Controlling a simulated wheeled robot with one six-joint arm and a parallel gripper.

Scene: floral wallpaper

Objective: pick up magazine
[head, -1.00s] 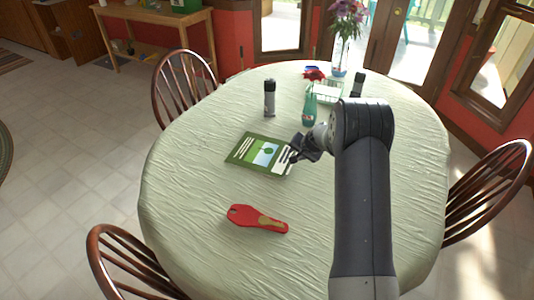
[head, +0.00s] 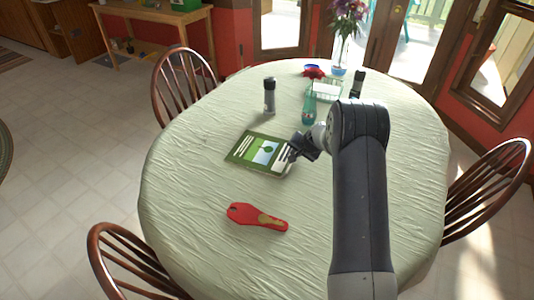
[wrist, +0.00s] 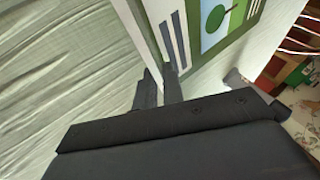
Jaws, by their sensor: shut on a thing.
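The magazine (head: 258,152) has a green cover with a landscape picture and white text lines. It is near the middle of the round table, slightly tilted in the head view. My gripper (head: 296,150) is at its right edge. In the wrist view my gripper (wrist: 160,90) is shut on the edge of the magazine (wrist: 200,35), whose cover stands at a steep angle to the cloth. Whether its far edge touches the cloth is hard to tell.
The table (head: 190,200) has a pale wrinkled cloth. A red tool-like object (head: 257,217) lies in front. A grey-black shaker (head: 269,96), teal bottle (head: 309,106), white-green basket (head: 326,91), dark shaker (head: 358,84) and flower vase (head: 340,55) stand behind. Wooden chairs (head: 182,90) surround it.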

